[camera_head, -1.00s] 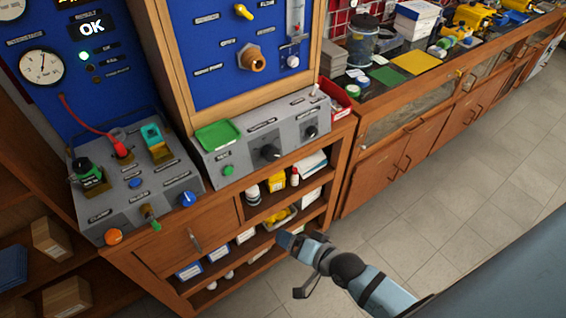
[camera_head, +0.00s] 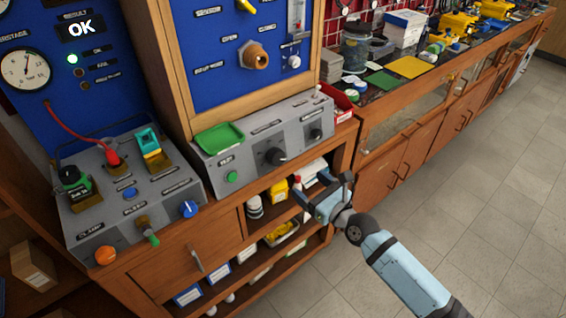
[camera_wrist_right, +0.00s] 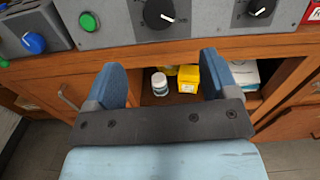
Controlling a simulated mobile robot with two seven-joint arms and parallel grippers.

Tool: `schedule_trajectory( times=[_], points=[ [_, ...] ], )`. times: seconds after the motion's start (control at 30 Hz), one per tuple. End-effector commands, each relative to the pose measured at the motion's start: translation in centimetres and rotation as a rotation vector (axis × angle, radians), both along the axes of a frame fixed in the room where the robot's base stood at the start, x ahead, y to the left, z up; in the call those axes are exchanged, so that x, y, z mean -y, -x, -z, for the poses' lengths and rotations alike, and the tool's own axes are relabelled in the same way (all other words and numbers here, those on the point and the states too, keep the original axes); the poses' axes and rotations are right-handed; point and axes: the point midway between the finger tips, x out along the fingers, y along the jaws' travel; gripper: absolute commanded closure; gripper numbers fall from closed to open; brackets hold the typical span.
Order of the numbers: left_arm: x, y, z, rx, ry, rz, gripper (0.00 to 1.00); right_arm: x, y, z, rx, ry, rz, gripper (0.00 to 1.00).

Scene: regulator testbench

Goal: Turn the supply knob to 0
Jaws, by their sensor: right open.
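The grey control box (camera_head: 215,180) has a large black knob (camera_head: 274,156) with a white pointer mark and a smaller black knob (camera_head: 315,133) to its right. Their labels are too small to read, so I cannot tell which is the supply knob. In the right wrist view the large black knob (camera_wrist_right: 159,13) has its white mark toward the lower right, and the smaller knob (camera_wrist_right: 262,7) is partly cut off. My right gripper (camera_head: 322,188) is open and empty, in front of the shelves, below and right of the large knob, touching neither knob. My left gripper is not in view.
A green button (camera_head: 231,177) and green tray (camera_head: 219,138) are on the box. The left box carries a blue knob (camera_head: 189,208) and an orange knob (camera_head: 105,255). Shelves below hold bottles and a yellow box (camera_head: 277,191). The floor at right is clear.

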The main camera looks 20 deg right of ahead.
Motion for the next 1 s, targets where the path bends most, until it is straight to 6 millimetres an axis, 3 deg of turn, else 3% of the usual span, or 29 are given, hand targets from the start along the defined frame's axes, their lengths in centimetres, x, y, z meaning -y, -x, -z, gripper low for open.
schedule_trajectory(
  times=[0.3, 0.5, 0.7, 1.0],
  points=[
    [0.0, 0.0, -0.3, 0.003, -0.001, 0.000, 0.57, -2.5, -6.4, -0.2, 0.003, 0.003, -0.001, 0.20],
    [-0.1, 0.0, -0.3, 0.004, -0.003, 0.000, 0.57, -3.7, -9.6, -0.1, 0.002, 0.003, -0.001, 0.20],
    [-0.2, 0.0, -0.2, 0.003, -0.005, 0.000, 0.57, -4.3, -11.1, 0.0, 0.000, 0.002, -0.001, 0.20],
    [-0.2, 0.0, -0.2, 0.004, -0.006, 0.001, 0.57, -4.4, -11.3, 0.0, 0.000, 0.004, -0.001, 0.20]
  ],
)
